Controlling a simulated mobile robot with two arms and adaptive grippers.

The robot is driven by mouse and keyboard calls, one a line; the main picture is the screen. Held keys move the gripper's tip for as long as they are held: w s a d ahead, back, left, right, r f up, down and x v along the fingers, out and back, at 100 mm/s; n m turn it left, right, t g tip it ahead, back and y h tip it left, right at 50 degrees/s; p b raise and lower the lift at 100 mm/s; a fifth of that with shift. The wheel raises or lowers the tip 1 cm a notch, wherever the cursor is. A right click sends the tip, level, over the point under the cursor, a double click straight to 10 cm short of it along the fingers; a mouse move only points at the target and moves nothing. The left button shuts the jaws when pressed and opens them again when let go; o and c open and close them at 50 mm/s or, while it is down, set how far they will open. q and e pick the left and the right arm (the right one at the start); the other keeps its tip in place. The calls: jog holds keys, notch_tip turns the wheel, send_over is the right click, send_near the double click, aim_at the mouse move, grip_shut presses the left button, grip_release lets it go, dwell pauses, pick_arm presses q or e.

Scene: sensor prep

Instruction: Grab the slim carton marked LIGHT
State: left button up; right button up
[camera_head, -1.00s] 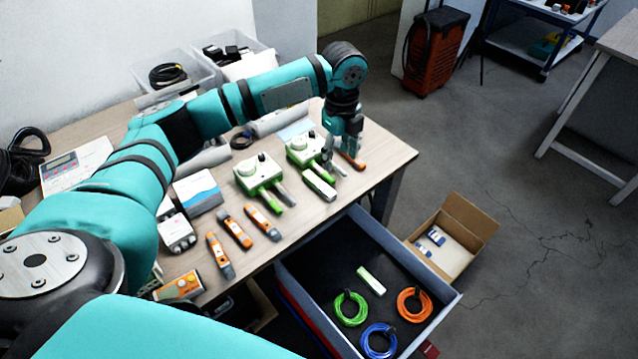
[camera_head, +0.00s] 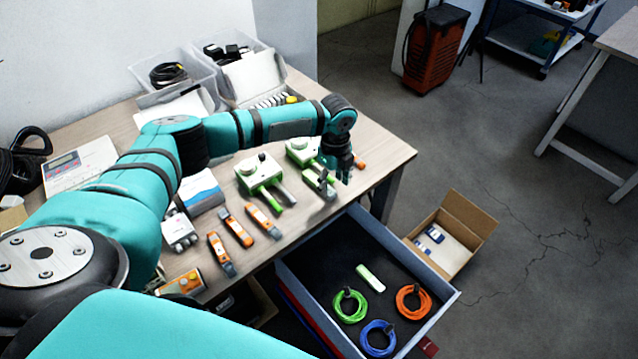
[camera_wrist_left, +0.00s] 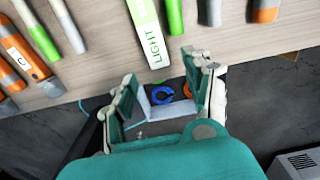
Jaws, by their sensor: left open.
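The slim white carton marked LIGHT (camera_wrist_left: 150,38), with a green top part, lies on the table in the left wrist view. Its near end points toward my left gripper (camera_wrist_left: 160,76). The gripper is open and empty, its two fingers apart just short of that end. In the head view my left gripper (camera_head: 332,183) hangs over the table's front edge, by the green-and-white devices, and largely hides the carton. My right gripper is in neither view.
Green-and-white devices (camera_head: 258,172) and orange-grey tools (camera_head: 236,231) lie close by on the table (camera_head: 376,160). Below is an open drawer (camera_head: 318,268) with green, blue and orange cable coils and a white-green piece (camera_head: 370,278). A cardboard box (camera_head: 466,215) stands on the floor.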

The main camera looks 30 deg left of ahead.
aim_at(332, 193)
pick_arm(q)
notch_tip(332, 193, down, 5)
jog(key=shift+r, duration=0.2)
grip_shut()
dwell(0.3)
jog(key=shift+r, duration=0.1)
